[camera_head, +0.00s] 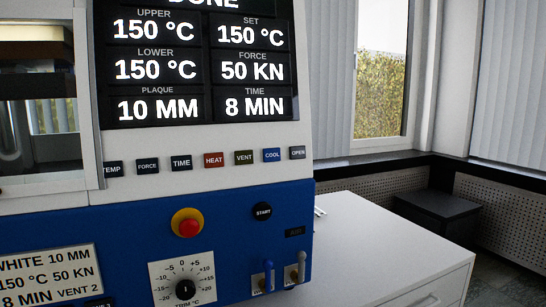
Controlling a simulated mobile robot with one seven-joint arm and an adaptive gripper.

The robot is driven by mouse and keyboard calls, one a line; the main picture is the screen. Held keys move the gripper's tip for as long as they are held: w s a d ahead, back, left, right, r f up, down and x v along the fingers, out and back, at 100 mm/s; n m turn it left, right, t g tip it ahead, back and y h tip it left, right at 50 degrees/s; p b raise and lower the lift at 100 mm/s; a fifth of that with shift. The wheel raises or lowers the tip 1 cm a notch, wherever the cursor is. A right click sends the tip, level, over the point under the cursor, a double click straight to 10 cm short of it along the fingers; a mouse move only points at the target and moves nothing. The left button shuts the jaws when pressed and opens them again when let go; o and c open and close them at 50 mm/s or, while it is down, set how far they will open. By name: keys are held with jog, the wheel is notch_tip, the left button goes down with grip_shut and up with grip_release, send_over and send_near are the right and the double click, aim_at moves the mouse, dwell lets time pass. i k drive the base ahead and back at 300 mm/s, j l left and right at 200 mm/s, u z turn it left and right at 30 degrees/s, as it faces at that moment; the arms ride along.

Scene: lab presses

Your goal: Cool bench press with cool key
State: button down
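The bench press (230,230) fills the left and middle of the head view, with a white upper panel and a blue lower panel. Its display (200,70) reads upper 150 °C, lower 150 °C, set 150 °C, force 50 kN, plaque 10 mm, time 8 min; the top line, partly cut off, reads "DONE". The HEAT key (214,160) is red. My gripper is not in view.
Below the keys are a red stop button (188,225), a black START button (262,212), a trim dial (185,289) and two small levers (269,275). A white bench (390,245) stands at right, mostly bare.

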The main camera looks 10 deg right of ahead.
aim_at(268, 155)
jog(key=i+j, duration=0.1)
jog(key=j, duration=0.3)
jog(key=i+j, duration=0.15)
jog(key=j, duration=0.25)
jog(key=z, duration=1.85)
